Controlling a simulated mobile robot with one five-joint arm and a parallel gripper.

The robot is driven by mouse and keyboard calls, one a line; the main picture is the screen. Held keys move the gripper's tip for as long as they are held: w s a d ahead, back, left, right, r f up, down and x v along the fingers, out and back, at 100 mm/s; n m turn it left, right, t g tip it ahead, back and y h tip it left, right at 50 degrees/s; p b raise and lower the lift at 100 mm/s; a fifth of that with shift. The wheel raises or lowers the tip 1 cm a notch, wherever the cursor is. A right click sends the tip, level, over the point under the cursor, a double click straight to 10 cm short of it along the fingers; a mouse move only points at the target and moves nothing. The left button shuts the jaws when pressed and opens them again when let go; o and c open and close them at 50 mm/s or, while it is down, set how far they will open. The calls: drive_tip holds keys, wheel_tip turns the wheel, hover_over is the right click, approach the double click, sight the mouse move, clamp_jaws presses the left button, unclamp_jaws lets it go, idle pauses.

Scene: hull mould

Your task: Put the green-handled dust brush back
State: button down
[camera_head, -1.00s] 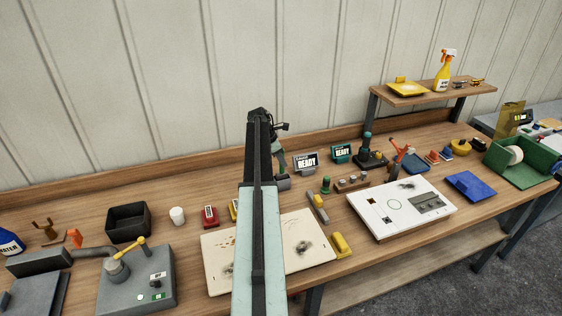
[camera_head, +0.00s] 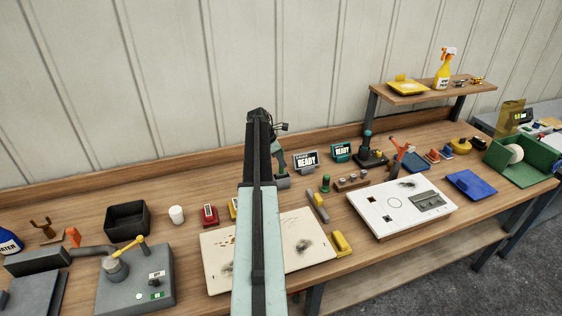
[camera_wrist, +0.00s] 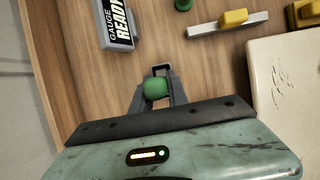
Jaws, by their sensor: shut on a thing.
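My gripper (camera_wrist: 156,90) is shut on a rounded green piece, which looks like the handle of the dust brush (camera_wrist: 156,88). It is seen end-on between the two fingers, over bare wooden bench top. The brush's lower part and bristles are hidden. In the head view my arm runs up the middle, and its end hangs near the back of the bench, left of the gauge sign. A brush holder cannot be told for sure in either view.
A "GAUGE READY" sign (camera_wrist: 115,22) stands close by on the upper left. A small green cylinder (camera_head: 325,184) and a grey bar with a yellow block (camera_wrist: 229,24) lie beyond. A cream panel (camera_head: 305,240) and a white panel (camera_head: 375,215) lie nearer the front.

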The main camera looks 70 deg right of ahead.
drive_tip(key=shift+f, duration=0.1)
drive_tip(key=c, duration=1.2)
unclamp_jaws()
drive_tip(key=p+v, duration=0.7)
drive_tip(key=shift+r, duration=0.4)
drive_tip(key=shift+r, duration=0.1)
